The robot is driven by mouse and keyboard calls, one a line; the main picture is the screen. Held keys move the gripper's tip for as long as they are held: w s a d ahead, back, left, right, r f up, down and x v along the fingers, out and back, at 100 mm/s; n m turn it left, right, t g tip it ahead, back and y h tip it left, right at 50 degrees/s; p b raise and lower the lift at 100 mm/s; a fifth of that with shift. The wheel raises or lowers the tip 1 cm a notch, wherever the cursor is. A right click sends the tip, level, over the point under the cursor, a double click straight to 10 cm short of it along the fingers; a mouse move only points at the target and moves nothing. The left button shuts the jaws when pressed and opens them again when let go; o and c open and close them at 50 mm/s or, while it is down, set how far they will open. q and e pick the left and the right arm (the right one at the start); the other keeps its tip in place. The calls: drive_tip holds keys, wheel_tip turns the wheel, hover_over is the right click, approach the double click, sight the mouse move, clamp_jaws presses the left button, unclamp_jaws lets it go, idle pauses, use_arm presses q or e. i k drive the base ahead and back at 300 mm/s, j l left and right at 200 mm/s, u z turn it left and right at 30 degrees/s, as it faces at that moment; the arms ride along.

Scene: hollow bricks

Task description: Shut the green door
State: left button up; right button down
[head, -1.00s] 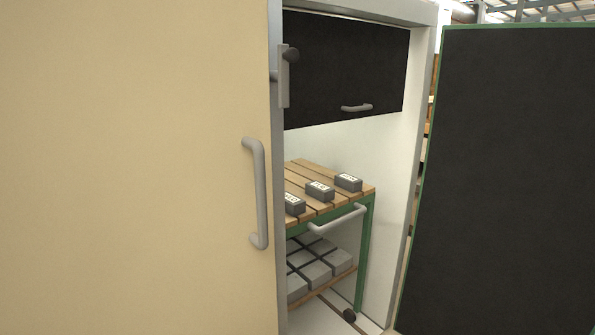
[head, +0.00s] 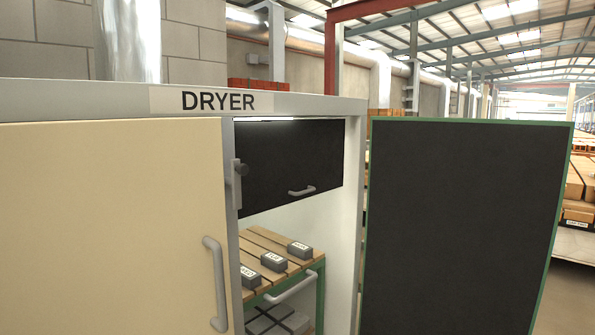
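The green door (head: 462,230) stands open to the right of the dryer opening. Its face toward me is dark, with a thin green edge around it, and no handle shows on this face. The dryer (head: 300,104) has a pale frame with a "DRYER" label on top. A cream door (head: 110,225) with a grey vertical handle (head: 217,284) covers the left part of the front. A grey latch (head: 237,183) sits at the cream door's right edge. Neither of my grippers shows in the head view.
Inside the opening, a cart with a slatted wooden top (head: 285,248) carries dark labelled bricks (head: 274,262). A black panel with a small handle (head: 301,191) hangs above it. Behind stand a red steel frame (head: 335,60) and, at far right, stacked boxes (head: 580,190).

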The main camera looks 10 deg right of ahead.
sight(462, 214)
drive_tip(key=z, duration=1.3)
drive_tip(key=i+l+z, duration=0.15)
drive_tip(key=z, duration=0.2)
drive_tip(key=i+l+z, duration=0.1)
drive_tip(key=z, duration=0.25)
drive_tip(key=i+z, duration=0.5)
drive_tip(key=i, duration=1.3)
drive_tip(key=i+u, duration=0.2)
drive_tip(key=i, duration=0.55)
drive_tip(key=i+l+u, duration=0.2)
drive_tip(key=i, duration=0.5)
drive_tip(key=i+j+u, duration=0.1)
drive_tip(key=i+u, duration=0.25)
drive_tip(key=i, duration=0.3)
drive_tip(key=i+l+u, duration=0.1)
drive_tip(key=i+u, duration=0.3)
drive_tip(key=i, duration=0.3)
drive_tip(key=i+u, duration=0.25)
drive_tip(key=u, duration=0.15)
drive_tip(key=i+l+u, duration=0.1)
drive_tip(key=u, duration=0.25)
drive_tip(key=i+l+u, duration=0.15)
drive_tip(key=i+u, duration=0.25)
drive_tip(key=k+u, duration=0.1)
drive_tip(key=u, duration=1.55)
